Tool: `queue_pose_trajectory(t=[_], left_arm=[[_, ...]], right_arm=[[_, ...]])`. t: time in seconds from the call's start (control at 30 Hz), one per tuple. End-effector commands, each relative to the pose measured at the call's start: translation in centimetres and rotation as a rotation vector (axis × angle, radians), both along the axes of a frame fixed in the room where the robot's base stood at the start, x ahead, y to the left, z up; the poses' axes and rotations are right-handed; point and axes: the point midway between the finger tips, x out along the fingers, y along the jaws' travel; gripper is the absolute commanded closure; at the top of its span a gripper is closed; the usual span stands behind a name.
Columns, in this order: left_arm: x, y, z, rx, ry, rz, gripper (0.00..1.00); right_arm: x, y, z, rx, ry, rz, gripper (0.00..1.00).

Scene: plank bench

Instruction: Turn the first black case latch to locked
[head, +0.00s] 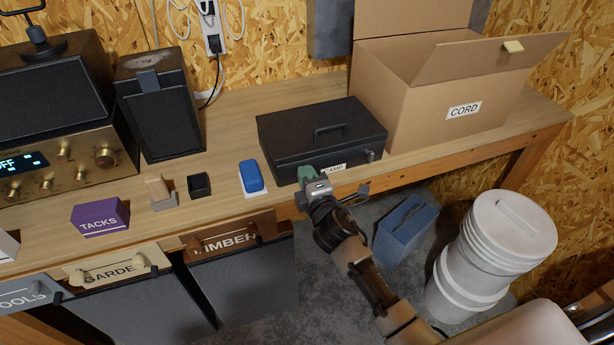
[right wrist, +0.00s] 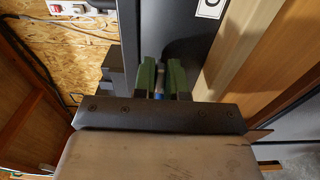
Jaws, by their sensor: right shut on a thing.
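The black case (head: 318,127) lies closed on the bench, with a handle on its lid and a label reading "LAMP" partly hidden on its front. My right gripper (head: 307,173) is at the left part of the case's front face. In the right wrist view, its green fingers (right wrist: 161,80) are shut on a small latch knob (right wrist: 158,69) that shows between them. In the head view that latch is hidden by the gripper, so its turn angle cannot be told. A second latch (head: 371,155) shows at the right of the case front. My left gripper is not in view.
A cardboard box (head: 430,97) labelled "CORD" stands open right of the case. A blue object (head: 251,176), a small black box (head: 199,184) and a purple "TACKS" box (head: 100,217) are to the left. A white bucket (head: 490,250) stands on the floor.

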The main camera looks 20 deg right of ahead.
Motion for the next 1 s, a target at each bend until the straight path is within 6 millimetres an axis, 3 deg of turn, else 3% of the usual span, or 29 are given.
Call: queue_pose_trajectory(t=[0.27,0.3,0.43,0.77,1.0], left_arm=[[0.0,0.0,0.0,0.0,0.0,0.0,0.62],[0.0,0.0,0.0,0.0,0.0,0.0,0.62],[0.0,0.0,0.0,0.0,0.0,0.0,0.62],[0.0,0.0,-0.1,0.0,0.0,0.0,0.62],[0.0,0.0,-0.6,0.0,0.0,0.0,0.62]], right_arm=[[0.0,0.0,-0.1,0.001,0.003,0.0,1.0],[0.0,0.0,-0.1,0.001,0.003,0.0,0.83],[0.0,0.0,-0.1,0.0,0.002,0.0,0.64],[-0.3,0.0,-0.1,-0.001,0.001,0.0,0.63],[-3.7,-0.2,-0.3,-0.001,0.003,0.0,0.63]])
